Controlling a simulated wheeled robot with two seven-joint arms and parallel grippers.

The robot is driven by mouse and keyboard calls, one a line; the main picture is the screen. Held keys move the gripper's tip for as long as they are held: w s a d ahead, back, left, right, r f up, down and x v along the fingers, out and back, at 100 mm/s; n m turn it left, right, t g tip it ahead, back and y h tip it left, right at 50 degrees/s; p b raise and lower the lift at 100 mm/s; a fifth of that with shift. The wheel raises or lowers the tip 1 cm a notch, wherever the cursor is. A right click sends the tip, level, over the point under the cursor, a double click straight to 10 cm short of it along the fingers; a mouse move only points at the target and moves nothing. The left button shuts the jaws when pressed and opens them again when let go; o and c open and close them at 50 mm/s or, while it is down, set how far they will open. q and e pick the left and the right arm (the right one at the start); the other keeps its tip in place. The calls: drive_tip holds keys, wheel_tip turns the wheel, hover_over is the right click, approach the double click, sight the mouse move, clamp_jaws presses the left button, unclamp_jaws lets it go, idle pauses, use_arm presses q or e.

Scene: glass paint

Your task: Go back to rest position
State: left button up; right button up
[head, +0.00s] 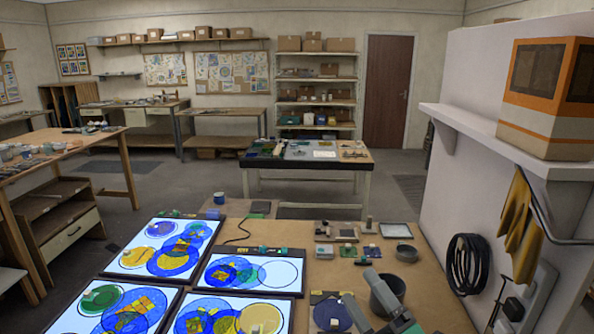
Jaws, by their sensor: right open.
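My right gripper (357,284) comes in from the bottom right, over the brown worktable (330,275). Its two grey fingers are spread apart with nothing visible between them. A dark grey cup (394,286) stands close beside the fingers and is partly covered by them. A blue round piece (328,313) lies just left of the gripper. My left gripper is not in view.
Lit panels with coloured glass circles, among them one panel (290,272), cover the table's left side. Small blocks and a grey bowl (406,253) sit further back. A white shelf (485,131) bears an orange-and-white box (530,128) at right. Bare tabletop lies mid-table.

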drive_tip(key=s+d+f+m+g+h, duration=0.25)
drive_tip(key=d+f+m+h, duration=0.3)
drive_tip(key=f+m, duration=0.35)
drive_tip(key=s+d+f+m+g+h, duration=0.25)
drive_tip(key=d+f+m+h, duration=0.25)
drive_tip(key=f+m+h, duration=0.4)
drive_tip(key=s+f+m+g+y, duration=0.1)
drive_tip(key=s+f+m+g, duration=0.2)
drive_tip(key=s+f+g, duration=0.55)
drive_tip(key=s+f+m+g+y, duration=0.25)
drive_tip(key=s+f, duration=0.35)
drive_tip(key=s, duration=0.5)
wheel_tip(320, 180, down, 37)
drive_tip(key=g+h+b, duration=0.1)
drive_tip(key=b, duration=0.5)
drive_tip(key=s+d+f+b, duration=0.2)
drive_tip(key=s+f, duration=0.7)
drive_tip(key=f, duration=0.2)
drive_tip(key=s+d+f+n+g+b, duration=0.1)
drive_tip(key=s+d+f+b, duration=0.1)
drive_tip(key=s+f, duration=0.8)
drive_tip(key=shift+d+f+g, duration=0.15)
drive_tip(key=shift+f+g, duration=0.15)
drive_tip(key=shift+f, duration=0.5)
